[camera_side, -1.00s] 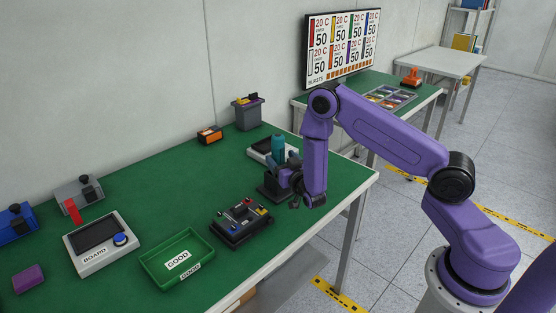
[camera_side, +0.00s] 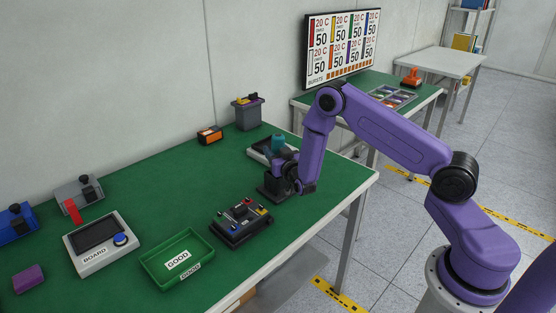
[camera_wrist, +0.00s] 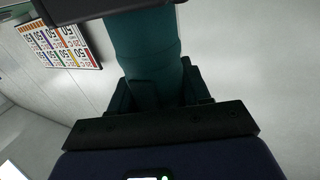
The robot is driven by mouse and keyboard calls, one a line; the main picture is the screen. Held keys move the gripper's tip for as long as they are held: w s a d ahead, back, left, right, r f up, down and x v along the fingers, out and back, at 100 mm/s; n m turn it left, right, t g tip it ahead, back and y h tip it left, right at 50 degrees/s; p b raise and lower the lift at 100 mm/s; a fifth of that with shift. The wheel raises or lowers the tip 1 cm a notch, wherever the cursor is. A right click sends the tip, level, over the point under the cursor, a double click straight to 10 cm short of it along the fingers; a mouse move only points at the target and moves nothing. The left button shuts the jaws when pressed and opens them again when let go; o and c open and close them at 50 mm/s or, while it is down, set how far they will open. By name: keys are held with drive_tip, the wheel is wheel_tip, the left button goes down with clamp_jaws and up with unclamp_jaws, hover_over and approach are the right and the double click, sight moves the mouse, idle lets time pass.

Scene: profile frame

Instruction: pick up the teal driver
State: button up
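The teal driver (camera_side: 278,143) stands upright at the dark holder (camera_side: 273,187) near the table's right end; its lower part is hidden behind my gripper. My gripper (camera_side: 284,164) is level with the driver, against its near side in the side view. In the wrist view the driver (camera_wrist: 148,50) is a thick teal shaft, close in front of my gripper (camera_wrist: 157,92), with dark parts on both sides of its lower end. I cannot tell whether the fingers press on it.
A grey box with a dark screen (camera_side: 257,152) is just behind the driver. A black tool tray (camera_side: 241,223) and a green GOOD bin (camera_side: 160,273) are in front to the left. An orange box (camera_side: 210,135) and a grey bin (camera_side: 247,116) stand at the back.

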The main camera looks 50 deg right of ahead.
clamp_jaws()
drive_tip(key=shift+r, duration=5.05)
drive_tip(key=s+a+n+y, duration=0.2)
drive_tip(key=s+a+y, duration=0.1)
drive_tip(key=a, duration=0.4)
drive_tip(key=s+a+n+t+y, duration=0.1)
drive_tip(key=s+a+n+y, duration=0.2)
drive_tip(key=a, duration=0.5)
drive_tip(key=s+r+y, duration=0.1)
drive_tip(key=y, duration=0.1)
drive_tip(key=shift+a+n+y, duration=0.15)
drive_tip(key=shift+n+y, duration=0.15)
drive_tip(key=shift+f, duration=3.7)
